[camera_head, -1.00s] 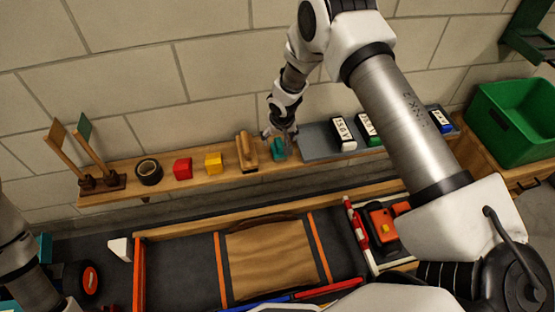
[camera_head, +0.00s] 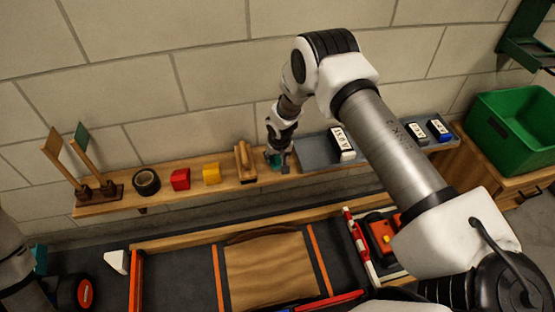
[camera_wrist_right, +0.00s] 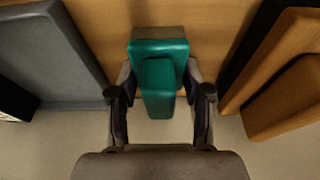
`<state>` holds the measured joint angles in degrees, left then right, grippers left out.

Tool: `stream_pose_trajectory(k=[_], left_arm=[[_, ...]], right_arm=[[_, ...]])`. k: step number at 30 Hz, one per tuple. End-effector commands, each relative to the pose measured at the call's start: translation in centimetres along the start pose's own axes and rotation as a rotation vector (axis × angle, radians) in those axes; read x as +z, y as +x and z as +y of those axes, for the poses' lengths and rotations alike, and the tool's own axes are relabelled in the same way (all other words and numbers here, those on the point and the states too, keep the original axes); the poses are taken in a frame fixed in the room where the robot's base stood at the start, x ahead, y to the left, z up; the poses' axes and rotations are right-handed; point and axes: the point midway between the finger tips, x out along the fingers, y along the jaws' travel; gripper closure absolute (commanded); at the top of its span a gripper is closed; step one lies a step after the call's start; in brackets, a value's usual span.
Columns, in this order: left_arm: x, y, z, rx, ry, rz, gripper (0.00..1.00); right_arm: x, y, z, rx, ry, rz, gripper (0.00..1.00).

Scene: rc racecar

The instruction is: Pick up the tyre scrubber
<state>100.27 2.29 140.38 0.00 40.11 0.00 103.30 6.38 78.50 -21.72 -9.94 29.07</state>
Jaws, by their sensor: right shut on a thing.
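The tyre scrubber, which I take to be the teal block with a raised grip (camera_head: 272,158), is at the wooden wall shelf, between a wooden-handled block and a grey tray. It also shows in the right wrist view (camera_wrist_right: 160,50). My right gripper (camera_head: 279,166) reaches down to it from above. In the right wrist view, its two fingers (camera_wrist_right: 161,100) are on either side of the teal grip and shut on it. I cannot tell whether the scrubber still touches the shelf. The head view shows part of my left arm at the left edge, but not its gripper.
The wooden-handled block (camera_head: 246,162) is close on one side, the grey tray (camera_head: 312,151) with labelled blocks on the other. The shelf (camera_head: 120,206) also holds yellow (camera_head: 212,173) and red (camera_head: 180,179) blocks and black tape (camera_head: 146,182). A green bin (camera_head: 515,130) stands right.

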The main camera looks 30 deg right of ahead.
Motion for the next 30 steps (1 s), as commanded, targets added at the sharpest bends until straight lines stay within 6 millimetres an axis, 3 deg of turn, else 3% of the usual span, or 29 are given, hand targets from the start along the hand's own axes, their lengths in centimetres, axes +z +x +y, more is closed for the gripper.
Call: stream_pose_trajectory(k=[8,16,20,26,30], left_arm=[[0.0,-0.1,0.0,0.000,0.000,0.000,0.60],[0.0,-1.4,0.0,0.000,0.000,0.000,0.60],[0.0,-1.1,0.0,0.000,0.000,0.000,0.60],[0.0,3.3,0.0,0.000,0.000,-0.001,0.60],[0.0,8.4,-0.1,0.000,0.000,-0.001,0.60]], right_arm=[[0.0,-0.3,0.0,0.001,0.000,-0.002,0.88],[-1.0,-4.0,0.0,0.000,0.000,-0.001,0.88],[1.3,-4.2,0.2,0.003,-0.004,-0.003,0.88],[4.3,-4.3,0.4,0.000,-0.004,-0.002,0.88],[6.8,-4.5,0.5,-0.003,-0.002,0.000,0.88]])
